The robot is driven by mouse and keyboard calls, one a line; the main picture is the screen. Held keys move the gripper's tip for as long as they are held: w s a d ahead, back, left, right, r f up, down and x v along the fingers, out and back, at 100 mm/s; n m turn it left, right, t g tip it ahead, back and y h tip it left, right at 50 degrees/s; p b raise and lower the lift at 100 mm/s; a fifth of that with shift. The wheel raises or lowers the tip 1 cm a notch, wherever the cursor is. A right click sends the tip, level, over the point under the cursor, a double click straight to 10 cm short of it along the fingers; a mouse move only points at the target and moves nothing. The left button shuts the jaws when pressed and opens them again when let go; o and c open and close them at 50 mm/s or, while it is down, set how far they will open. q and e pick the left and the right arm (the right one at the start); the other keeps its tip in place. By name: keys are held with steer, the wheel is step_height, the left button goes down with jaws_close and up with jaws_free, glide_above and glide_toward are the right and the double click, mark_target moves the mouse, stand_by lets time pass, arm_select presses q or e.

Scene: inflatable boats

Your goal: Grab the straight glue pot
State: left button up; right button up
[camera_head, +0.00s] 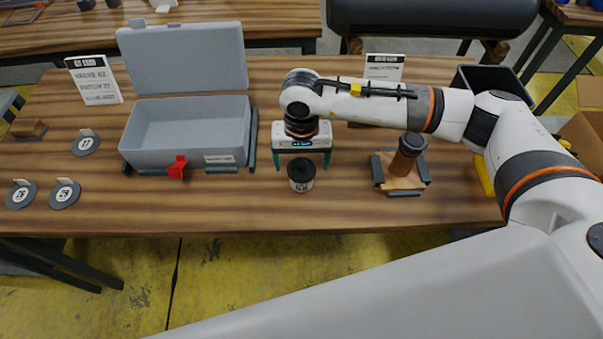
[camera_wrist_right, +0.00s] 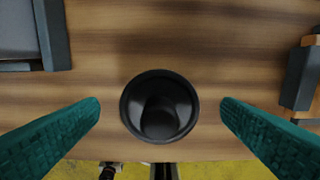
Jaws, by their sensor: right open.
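In the right wrist view the round black top of the pot (camera_wrist_right: 159,106) lies centred between the fingers. My right gripper (camera_head: 302,165) is open, pointing down just above and behind the pot in the head view. Its green fingers (camera_wrist_right: 160,108) show a gap on both sides of the pot. My left gripper is not in view.
An open grey case (camera_head: 187,133) with a red latch stands to the left. A brown cylinder with a dark cap (camera_head: 407,155) stands on a wooden block to the right. Round tags (camera_head: 65,194) lie at the far left. The table's front edge is close to the pot.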

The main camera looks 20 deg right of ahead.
mark_target(302, 172)
steer(key=shift+s+f+p, duration=0.1)
steer(key=shift+f+p, duration=0.6)
steer(key=shift+f, duration=1.65)
steer(key=c, duration=1.2)
